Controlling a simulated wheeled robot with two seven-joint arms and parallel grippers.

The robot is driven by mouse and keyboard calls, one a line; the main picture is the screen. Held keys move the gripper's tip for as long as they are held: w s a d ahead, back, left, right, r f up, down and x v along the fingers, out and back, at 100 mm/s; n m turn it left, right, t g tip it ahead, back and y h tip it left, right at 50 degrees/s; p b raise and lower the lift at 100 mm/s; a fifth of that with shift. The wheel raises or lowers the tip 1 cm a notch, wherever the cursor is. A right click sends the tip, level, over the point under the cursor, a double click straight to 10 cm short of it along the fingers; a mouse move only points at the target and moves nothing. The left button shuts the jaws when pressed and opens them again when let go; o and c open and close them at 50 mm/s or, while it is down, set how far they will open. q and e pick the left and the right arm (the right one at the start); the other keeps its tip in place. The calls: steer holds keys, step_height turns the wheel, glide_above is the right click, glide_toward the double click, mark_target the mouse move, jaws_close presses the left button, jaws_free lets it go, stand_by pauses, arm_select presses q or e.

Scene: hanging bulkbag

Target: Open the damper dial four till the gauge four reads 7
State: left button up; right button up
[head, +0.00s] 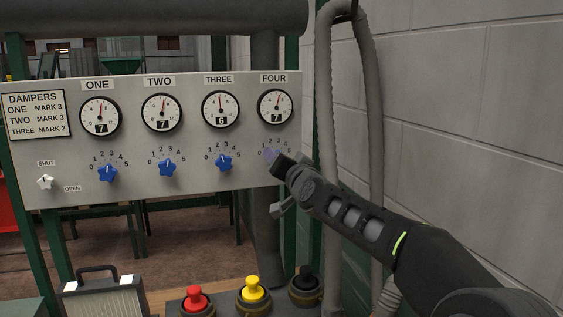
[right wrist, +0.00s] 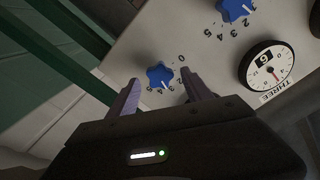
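Damper dial four is a blue star knob, seen in the right wrist view (right wrist: 159,76) between my gripper's fingertips. In the head view my gripper mostly hides it. Gauge four (head: 275,107) is at the right end of the panel, with its needle near upright and its window showing 7. My right gripper (head: 272,157) is at dial four; it also shows in the right wrist view (right wrist: 160,84), with its fingers apart on either side of the knob and visible gaps. My left gripper is not in view.
The grey panel (head: 135,192) also carries gauges one (head: 100,115), two (head: 161,113) and three (head: 221,109), with blue dials below them. A white shut/open switch (head: 46,182) is at left. Red (head: 194,297), yellow (head: 253,288) and black (head: 304,278) buttons stand below. A hose (head: 325,120) and wall are at right.

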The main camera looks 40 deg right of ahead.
steer(key=shift+s, duration=0.1)
steer(key=v, duration=0.7)
steer(key=shift+s+a, duration=0.15)
steer(key=shift+s, duration=0.15)
stand_by(0.4)
